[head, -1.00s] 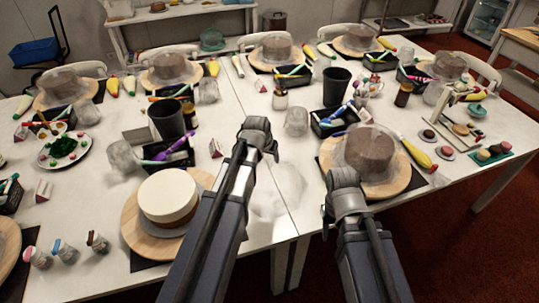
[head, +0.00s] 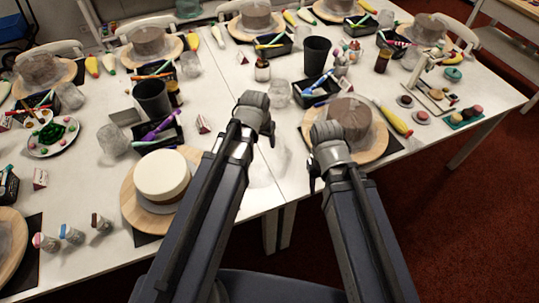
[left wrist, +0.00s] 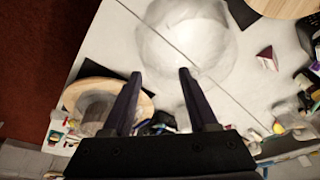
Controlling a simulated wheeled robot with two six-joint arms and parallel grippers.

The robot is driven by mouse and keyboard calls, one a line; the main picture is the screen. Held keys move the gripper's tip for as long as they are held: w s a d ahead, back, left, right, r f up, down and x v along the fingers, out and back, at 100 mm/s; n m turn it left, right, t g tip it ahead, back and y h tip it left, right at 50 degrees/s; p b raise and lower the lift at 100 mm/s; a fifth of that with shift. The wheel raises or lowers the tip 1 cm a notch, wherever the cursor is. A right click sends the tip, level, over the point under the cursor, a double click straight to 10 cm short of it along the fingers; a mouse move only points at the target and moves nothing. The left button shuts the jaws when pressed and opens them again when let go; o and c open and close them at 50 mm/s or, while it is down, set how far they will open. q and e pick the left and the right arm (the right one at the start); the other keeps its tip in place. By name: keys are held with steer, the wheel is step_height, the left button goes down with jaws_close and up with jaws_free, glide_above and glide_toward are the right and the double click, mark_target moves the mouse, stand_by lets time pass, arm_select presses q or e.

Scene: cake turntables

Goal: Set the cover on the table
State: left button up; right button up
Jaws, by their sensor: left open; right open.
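The clear dome cover (head: 266,166) rests on the white table across the seam, right of the uncovered white cake (head: 161,175) on its wooden turntable (head: 134,208). My left arm partly hides it in the head view. In the left wrist view the cover (left wrist: 187,42) shows whole in outline, beyond the fingertips and apart from them. My left gripper (head: 265,135) is open and empty; its two spread fingers also show in the left wrist view (left wrist: 158,75). My right gripper (head: 316,178) is open, in front of the covered brown cake (head: 350,116), with nothing seen in it.
Other turntables with covered cakes stand around the table. Black cups (head: 153,98), tool trays (head: 158,135) and glasses (head: 113,140) crowd the space behind. Several small shakers (head: 72,235) stand at the front left. The table's front edge is close.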

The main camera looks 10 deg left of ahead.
arm_select(q)
steer(key=s+d+m+g+y, duration=0.1)
steer(key=s+d+g, duration=0.2)
steer(key=s+d, duration=0.4)
steer(key=s, duration=0.6)
steer(key=shift+s+d+f+m+y, duration=0.15)
steer(key=shift+d+f+m+y, duration=0.1)
steer(key=shift+d+m+y, duration=0.15)
steer(key=shift+f, duration=0.3)
steer(key=shift+r, duration=0.1)
steer(key=shift+c, duration=0.7)
steer(key=shift+a, duration=0.15)
